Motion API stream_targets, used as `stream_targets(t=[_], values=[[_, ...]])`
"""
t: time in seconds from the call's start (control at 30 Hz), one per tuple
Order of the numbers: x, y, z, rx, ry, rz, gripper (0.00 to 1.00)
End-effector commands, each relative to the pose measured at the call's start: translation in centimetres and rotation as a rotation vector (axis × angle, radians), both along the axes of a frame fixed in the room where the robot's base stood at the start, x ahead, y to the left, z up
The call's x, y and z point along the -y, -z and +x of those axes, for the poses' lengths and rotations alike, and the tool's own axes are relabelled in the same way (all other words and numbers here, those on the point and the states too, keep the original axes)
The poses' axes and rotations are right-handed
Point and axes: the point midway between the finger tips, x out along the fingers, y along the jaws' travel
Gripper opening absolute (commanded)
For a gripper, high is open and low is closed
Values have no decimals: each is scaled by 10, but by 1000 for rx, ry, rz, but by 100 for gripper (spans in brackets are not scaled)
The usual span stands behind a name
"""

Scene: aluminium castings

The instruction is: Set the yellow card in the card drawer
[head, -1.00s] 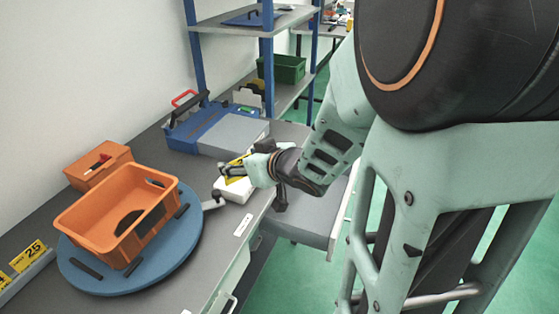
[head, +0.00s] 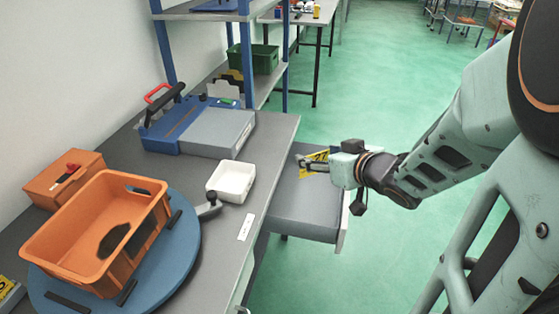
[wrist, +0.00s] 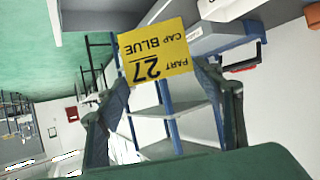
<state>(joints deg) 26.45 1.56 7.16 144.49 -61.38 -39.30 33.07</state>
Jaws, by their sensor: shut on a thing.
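The yellow card (wrist: 155,50) is printed "PART 27 CAP BLUE" and appears upside down in the wrist view. My gripper (wrist: 165,85) is shut on it near the card's lower edge in that view. In the head view my gripper (head: 325,163) holds the yellow card (head: 316,160) above the open drawer (head: 295,205), which sticks out from the bench's right side. The card is partly hidden by the fingers there. The drawer's grey interior looks empty where it shows; part of it is hidden behind the gripper.
A white tray (head: 231,180) stands on the grey bench (head: 215,235) left of the drawer. An orange crate (head: 75,235) sits on a blue turntable (head: 180,265). A blue and grey device (head: 165,135) lies farther back. Green floor is open to the right.

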Motion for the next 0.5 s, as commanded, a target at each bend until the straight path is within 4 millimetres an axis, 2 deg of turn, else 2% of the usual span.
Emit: stream_targets(t=[0.03,0.2,0.4,0.5], values=[[2,26,-2,3,-10,-2,47],[6,66,-12,2,-50,-2,47],[9,103,-24,-4,-90,2,47],[9,114,-29,-8,-105,1,47]])
